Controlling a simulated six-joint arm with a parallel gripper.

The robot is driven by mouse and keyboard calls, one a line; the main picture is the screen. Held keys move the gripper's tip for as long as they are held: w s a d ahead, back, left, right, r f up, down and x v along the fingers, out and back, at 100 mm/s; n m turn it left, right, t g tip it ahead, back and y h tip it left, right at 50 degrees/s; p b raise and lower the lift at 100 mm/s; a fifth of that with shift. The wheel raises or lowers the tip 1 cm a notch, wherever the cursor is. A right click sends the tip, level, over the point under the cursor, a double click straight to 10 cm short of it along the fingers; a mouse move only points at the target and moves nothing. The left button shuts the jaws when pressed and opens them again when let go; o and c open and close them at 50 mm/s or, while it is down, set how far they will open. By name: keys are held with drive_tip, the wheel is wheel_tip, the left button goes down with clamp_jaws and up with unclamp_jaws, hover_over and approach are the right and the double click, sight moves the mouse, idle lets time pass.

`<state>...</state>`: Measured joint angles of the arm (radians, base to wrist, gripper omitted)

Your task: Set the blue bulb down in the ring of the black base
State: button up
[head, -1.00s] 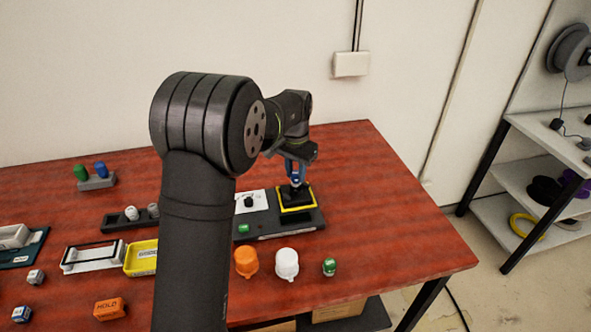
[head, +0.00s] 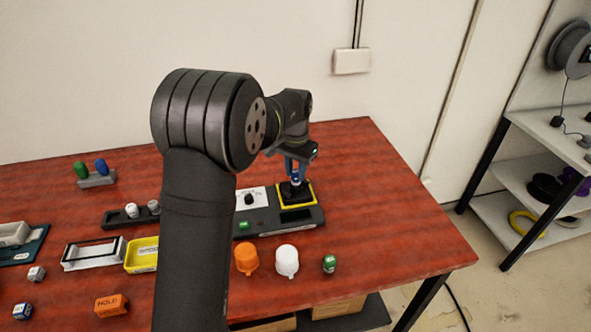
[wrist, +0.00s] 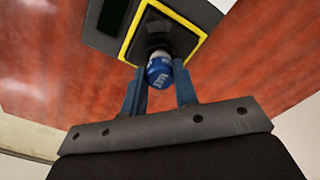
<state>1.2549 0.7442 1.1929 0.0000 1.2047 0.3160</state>
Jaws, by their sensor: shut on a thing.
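The blue bulb (wrist: 159,72) with white lettering is between the fingertips of my gripper (wrist: 160,82) in the wrist view. In the head view my gripper (head: 296,172) points down over the black base (head: 286,192), which is framed by a yellow square border. My gripper is shut on the bulb. The bulb's far end is over the middle of the black base (wrist: 183,41). The ring is mostly hidden behind the bulb, and I cannot tell whether the bulb touches it.
The base sits on a dark panel (head: 310,218) with a white card (head: 245,194). An orange cap (head: 246,258), a white cap (head: 287,261) and a small green item (head: 329,264) stand in front. The table's right side is clear. My arm hides part of the left.

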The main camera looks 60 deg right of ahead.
drive_tip(key=shift+f, duration=0.4)
drive_tip(key=shift+f, duration=0.2)
drive_tip(key=shift+f, duration=0.35)
idle(0.9)
drive_tip(key=o, duration=1.4)
drive_tip(key=shift+c, duration=0.2)
drive_tip(key=shift+r, duration=2.95)
